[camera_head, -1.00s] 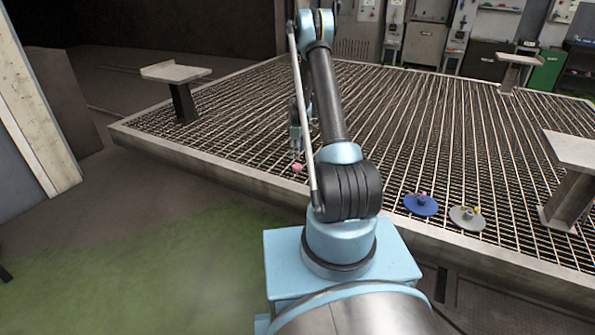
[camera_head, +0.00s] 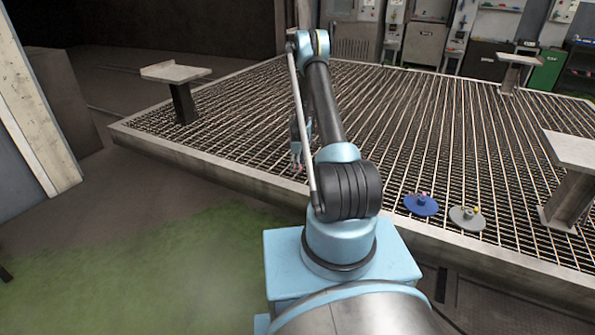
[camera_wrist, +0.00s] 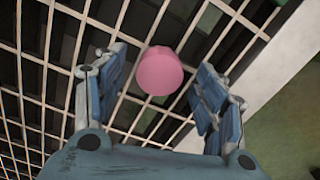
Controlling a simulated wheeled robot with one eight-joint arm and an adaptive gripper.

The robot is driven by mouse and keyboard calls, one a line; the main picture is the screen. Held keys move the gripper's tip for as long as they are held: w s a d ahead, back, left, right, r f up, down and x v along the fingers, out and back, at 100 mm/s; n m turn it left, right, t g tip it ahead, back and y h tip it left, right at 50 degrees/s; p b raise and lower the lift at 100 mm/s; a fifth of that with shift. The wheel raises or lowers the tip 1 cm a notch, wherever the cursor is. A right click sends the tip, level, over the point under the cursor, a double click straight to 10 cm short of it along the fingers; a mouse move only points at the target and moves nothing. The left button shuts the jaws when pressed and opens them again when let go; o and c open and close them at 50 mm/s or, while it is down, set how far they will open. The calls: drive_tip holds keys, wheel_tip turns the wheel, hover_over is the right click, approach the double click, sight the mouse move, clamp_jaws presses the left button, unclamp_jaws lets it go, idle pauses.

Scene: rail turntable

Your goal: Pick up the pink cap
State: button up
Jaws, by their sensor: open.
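The pink cap (camera_wrist: 159,71) shows in the wrist view as a short rounded pink piece over the grating. It appears between the two blue fingers of my gripper (camera_wrist: 160,85), with a visible gap on each side. My gripper is open and nothing is held. In the head view my gripper (camera_head: 297,153) points down low over the near edge of the grating, left of my arm's lower joint. The cap is mostly or wholly hidden by the gripper in that view.
A wide metal grating (camera_head: 420,130) has a raised concrete rim. A blue disc (camera_head: 421,206) and a grey disc (camera_head: 466,220), with small pieces on them, lie right of my arm. Pedestals stand at left (camera_head: 180,72) and right (camera_head: 572,150).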

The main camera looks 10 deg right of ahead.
drive_tip(key=c, duration=0.9)
wheel_tip(320, 180, up, 10)
drive_tip(key=shift+r, duration=0.1)
drive_tip(key=shift+o, duration=1.1)
drive_tip(key=c, duration=0.4)
drive_tip(key=shift+s, duration=0.1)
